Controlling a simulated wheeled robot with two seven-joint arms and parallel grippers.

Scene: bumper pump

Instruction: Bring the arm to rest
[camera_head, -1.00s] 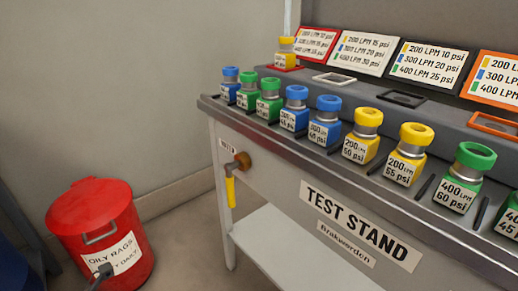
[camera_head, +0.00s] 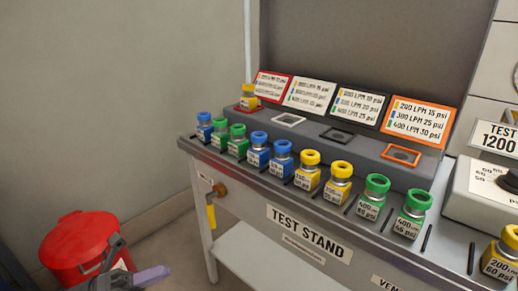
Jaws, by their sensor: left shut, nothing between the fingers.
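My left gripper (camera_head: 119,257) shows at the lower left of the head view, low in front of the red bin. It is shut and empty, with a dark body and a purple-grey part at its right. It is well left of the test stand (camera_head: 247,189) and apart from the pumps. My right gripper is out of view. A yellow-topped pump (camera_head: 248,98) stands in the red frame at the back left of the stand.
Several blue, green and yellow pumps stand in a row along the stand's front edge, one blue (camera_head: 281,157). White (camera_head: 288,119), black (camera_head: 337,135) and orange (camera_head: 401,155) frames are empty. A red bin (camera_head: 80,238) stands on the floor at left. A tester (camera_head: 485,190) is at right.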

